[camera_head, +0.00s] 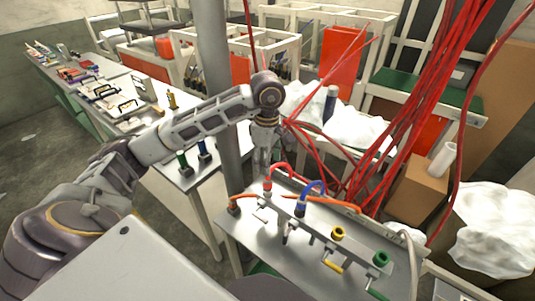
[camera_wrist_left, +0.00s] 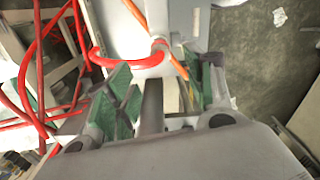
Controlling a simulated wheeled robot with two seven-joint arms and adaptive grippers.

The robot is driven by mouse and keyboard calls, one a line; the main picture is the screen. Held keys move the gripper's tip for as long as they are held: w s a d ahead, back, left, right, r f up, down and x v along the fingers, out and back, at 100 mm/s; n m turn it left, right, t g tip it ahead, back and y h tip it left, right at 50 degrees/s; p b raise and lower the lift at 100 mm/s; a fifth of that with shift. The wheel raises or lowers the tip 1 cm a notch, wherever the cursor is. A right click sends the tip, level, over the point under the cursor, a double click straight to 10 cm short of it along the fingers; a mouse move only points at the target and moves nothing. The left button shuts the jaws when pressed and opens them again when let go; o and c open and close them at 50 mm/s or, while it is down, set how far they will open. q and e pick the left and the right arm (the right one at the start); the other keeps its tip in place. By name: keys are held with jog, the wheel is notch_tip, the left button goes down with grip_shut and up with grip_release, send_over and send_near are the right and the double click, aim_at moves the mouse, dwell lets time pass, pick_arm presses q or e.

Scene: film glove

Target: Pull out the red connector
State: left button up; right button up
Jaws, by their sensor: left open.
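The red connector (camera_head: 267,185) sits upright on the metal panel (camera_head: 245,221), with a red cable arching from its top to the right. My left gripper (camera_head: 263,163) is open just behind and above it, pointing down. In the left wrist view the red connector (camera_wrist_left: 159,46) shows beyond the two green-padded fingertips of my left gripper (camera_wrist_left: 165,78), roughly between them in the picture; I see no contact. The connector's lower part is hard to make out there. My right gripper is in neither view.
A blue connector (camera_head: 300,207) stands close to the right of the red one, with yellow (camera_head: 338,233) and green (camera_head: 381,259) sockets farther along. Loose red cables (camera_head: 430,100) hang at the right. A metal pole (camera_head: 213,75) rises beside my left arm.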

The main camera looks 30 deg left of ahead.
aim_at(267, 179)
pick_arm(q)
jog(key=shift+f+p, duration=0.75)
jog(key=shift+f, duration=4.6)
jog(key=shift+c, duration=0.3)
jog(key=c, duration=1.1)
jog(key=shift+o, duration=0.2)
jog(key=shift+w+r, duration=0.1)
jog(key=shift+r, duration=0.35)
jog(key=shift+r+p, duration=0.4)
jog(key=shift+r, duration=0.65)
jog(key=shift+r+p, duration=0.45)
jog(key=shift+r, duration=0.7)
